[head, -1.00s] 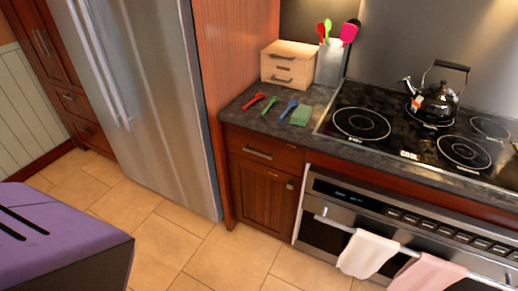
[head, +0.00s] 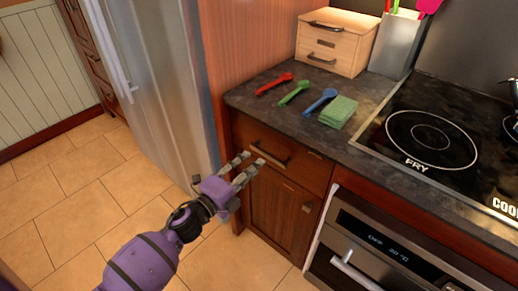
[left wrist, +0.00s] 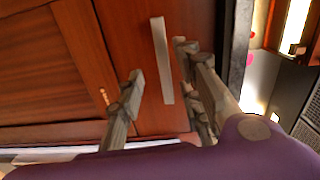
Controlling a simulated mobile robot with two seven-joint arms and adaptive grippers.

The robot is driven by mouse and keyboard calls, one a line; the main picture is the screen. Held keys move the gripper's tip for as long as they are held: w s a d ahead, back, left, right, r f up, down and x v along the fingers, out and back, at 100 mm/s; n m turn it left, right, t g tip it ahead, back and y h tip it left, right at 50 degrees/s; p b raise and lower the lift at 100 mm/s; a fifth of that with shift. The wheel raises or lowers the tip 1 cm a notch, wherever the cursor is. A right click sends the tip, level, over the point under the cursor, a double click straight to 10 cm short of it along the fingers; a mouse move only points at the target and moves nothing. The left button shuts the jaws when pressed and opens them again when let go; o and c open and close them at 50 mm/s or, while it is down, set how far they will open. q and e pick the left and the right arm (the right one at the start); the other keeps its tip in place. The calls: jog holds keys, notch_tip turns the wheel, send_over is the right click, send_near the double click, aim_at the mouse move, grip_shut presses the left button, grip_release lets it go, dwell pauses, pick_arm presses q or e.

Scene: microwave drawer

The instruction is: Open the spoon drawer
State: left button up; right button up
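The wooden drawer (head: 300,168) under the dark countertop is shut, with a bar handle (head: 270,154) on its front. My left gripper (head: 251,161) is in front of the drawer's left part, close to the handle. Its fingers are apart and nothing is between them in the head view. In the left wrist view the drawer front (left wrist: 190,20) fills the upper middle, and its pale handle (left wrist: 160,60) lies in line with the gap between the open fingers (left wrist: 160,64). I cannot tell whether the fingers touch the handle. My right gripper is not in view.
Red (head: 273,84), green (head: 293,93) and blue (head: 320,101) spoons lie on the counter beside a green cloth (head: 339,112). A small wooden box (head: 334,42) stands behind. A cabinet door (head: 275,207) is below the drawer, the fridge (head: 170,80) left, the oven (head: 365,255) right.

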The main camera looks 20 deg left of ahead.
aim_at(267, 157)
pick_arm(q)
jog(key=shift+m+h, duration=0.3)
jog(key=shift+m, duration=0.2)
jog(key=shift+d+x, duration=0.2)
jog(key=shift+x, duration=1.65)
jog(key=shift+d+x, duration=0.25)
jog(key=shift+x, duration=1.6)
jog(key=shift+s+r, duration=0.1)
jog(key=shift+s, duration=0.1)
grip_shut()
